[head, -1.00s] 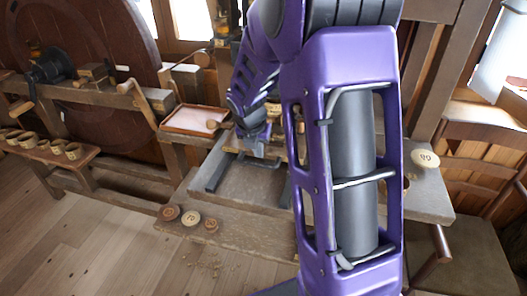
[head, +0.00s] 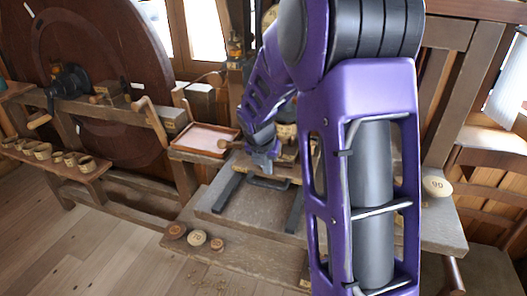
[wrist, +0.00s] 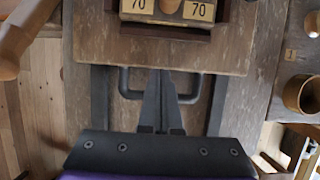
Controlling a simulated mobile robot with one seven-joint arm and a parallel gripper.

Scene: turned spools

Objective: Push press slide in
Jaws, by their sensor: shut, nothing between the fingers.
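The press slide is a wooden board (wrist: 100,45) with a dark U-shaped handle (wrist: 129,92) on its near edge, between two dark rails. In the wrist view its far part carries a holder with two "70" plates (wrist: 200,10) and a round wooden piece (wrist: 171,5). In the head view the handle (head: 268,184) shows below my gripper (head: 265,172). My gripper is shut and empty. Its fingers (wrist: 162,76) cross over the middle of the handle, with tips by the board's near edge. I cannot tell whether they touch it.
Two dark rails (head: 228,192) lie on the bench (head: 250,212). Numbered wooden discs (head: 197,238) lie on its front ledge. A pink-lined tray (head: 208,138) is at left. A "90" piece (head: 437,187) sits at right. A wooden cup (wrist: 302,94) stands right in the wrist view.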

